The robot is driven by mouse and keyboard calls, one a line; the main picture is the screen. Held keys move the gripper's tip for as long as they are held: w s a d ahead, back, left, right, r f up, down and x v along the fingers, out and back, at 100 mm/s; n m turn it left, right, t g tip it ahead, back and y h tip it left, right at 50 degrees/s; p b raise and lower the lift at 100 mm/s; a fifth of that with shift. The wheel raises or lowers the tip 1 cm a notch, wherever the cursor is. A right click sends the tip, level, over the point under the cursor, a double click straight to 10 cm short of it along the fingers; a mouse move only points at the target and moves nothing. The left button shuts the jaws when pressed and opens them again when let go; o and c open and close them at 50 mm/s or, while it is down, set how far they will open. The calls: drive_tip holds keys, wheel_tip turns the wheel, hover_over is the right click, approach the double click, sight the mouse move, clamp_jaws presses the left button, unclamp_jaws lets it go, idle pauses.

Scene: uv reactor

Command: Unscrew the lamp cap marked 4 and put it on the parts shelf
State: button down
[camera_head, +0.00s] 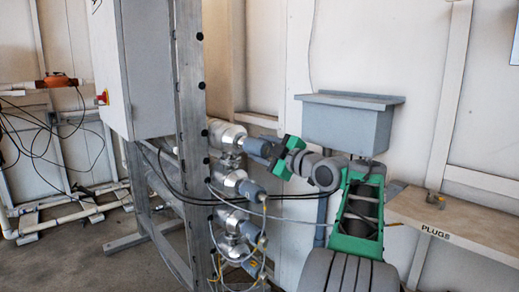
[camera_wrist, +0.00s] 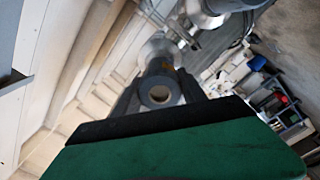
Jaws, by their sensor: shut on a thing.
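Steel reactor tubes with blue-grey lamp caps stick out from a grey upright in the head view. My gripper (camera_head: 274,154) is at the topmost lamp cap (camera_head: 258,147) and shut on it. The cap is in line with its tube (camera_head: 226,134); I cannot tell whether it is still threaded on. In the wrist view the cap (camera_wrist: 159,96) shows a round opening between my dark fingers. Two lower caps, a middle one (camera_head: 252,190) and a bottom one (camera_head: 250,232), are free of my gripper. No number is readable on any cap. No shelf marked for parts is readable.
A grey wall box (camera_head: 347,125) is just above my arm. Loose cables (camera_head: 222,200) hang across the tubes. A grey cabinet (camera_head: 135,60) stands left.

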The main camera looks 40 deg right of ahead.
drive_tip(key=shift+s, duration=3.8)
drive_tip(key=w+a+f+n+y+p, duration=0.1)
drive_tip(key=w+a+f, duration=0.15)
drive_tip(key=a, duration=0.65)
drive_tip(key=w+a+f+n+y+p, duration=0.15)
drive_tip(key=a+f, duration=0.25)
drive_tip(key=a, duration=0.4)
drive_tip(key=w+a+f+y+p, duration=0.1)
drive_tip(key=a+f, duration=0.2)
drive_tip(key=a, duration=0.6)
drive_tip(key=s+a+f+y+p, duration=0.1)
drive_tip(key=s+a+f, duration=0.2)
drive_tip(key=a+f, duration=0.55)
wheel_tip(320, 180, up, 27)
drive_tip(key=w+a+p, duration=0.1)
drive_tip(key=w+p, duration=0.1)
drive_tip(key=p, duration=3.6)
drive_tip(key=shift+w+a+n+g, duration=0.15)
drive_tip(key=shift+w+n+g, duration=0.2)
drive_tip(key=shift+g, duration=0.05)
drive_tip(key=shift+f, duration=0.15)
